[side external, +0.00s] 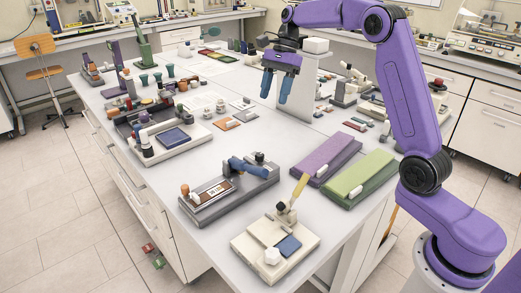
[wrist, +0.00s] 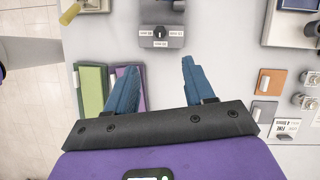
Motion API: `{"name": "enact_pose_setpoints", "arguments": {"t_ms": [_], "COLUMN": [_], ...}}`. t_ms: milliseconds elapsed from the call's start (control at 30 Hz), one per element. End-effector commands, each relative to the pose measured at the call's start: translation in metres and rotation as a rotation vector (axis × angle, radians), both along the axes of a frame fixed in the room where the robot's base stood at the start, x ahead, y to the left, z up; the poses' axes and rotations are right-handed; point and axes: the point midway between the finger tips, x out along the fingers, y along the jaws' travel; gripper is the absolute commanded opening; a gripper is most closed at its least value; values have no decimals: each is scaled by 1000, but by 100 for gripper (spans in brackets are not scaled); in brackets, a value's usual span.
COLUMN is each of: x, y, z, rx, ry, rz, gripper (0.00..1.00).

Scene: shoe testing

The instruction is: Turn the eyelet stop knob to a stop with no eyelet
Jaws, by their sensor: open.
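A dark round knob (wrist: 161,32), likely the eyelet stop knob, sits on the end of a grey base (wrist: 174,43) at the top of the wrist view. Small white labels are to its left, right and below; their text is too small to read surely. A light mark shows on the knob. In the side view the grey base (side external: 210,214) carries a blue handle (side external: 248,170), a brown plate (side external: 213,188) and a dark knob (side external: 259,157). My gripper (side external: 273,98) is open and empty, high above the table behind that base. Its blue fingers also show in the wrist view (wrist: 156,72).
A purple board (side external: 325,157) and a green board (side external: 358,177) lie right of the grey base. A cream fixture (side external: 270,262) stands in front, and another with a blue pad (side external: 173,137) stands to the left. The white tabletop (side external: 285,130) between my gripper and the base is mostly clear.

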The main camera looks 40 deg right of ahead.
Motion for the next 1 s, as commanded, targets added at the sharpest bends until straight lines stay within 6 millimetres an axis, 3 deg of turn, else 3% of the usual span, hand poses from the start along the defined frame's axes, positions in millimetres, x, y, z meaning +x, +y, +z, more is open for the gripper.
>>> {"name": "enact_pose_setpoints", "arguments": {"t_ms": [167, 800, 1000], "x": [-3, -12, -13], "y": [9, 53, 62], "z": [-21, -130, -150], "rx": [0, -1, 0], "ry": [4, 4, 1], "rz": [4, 6, 5], "gripper": [53, 53, 53]}}
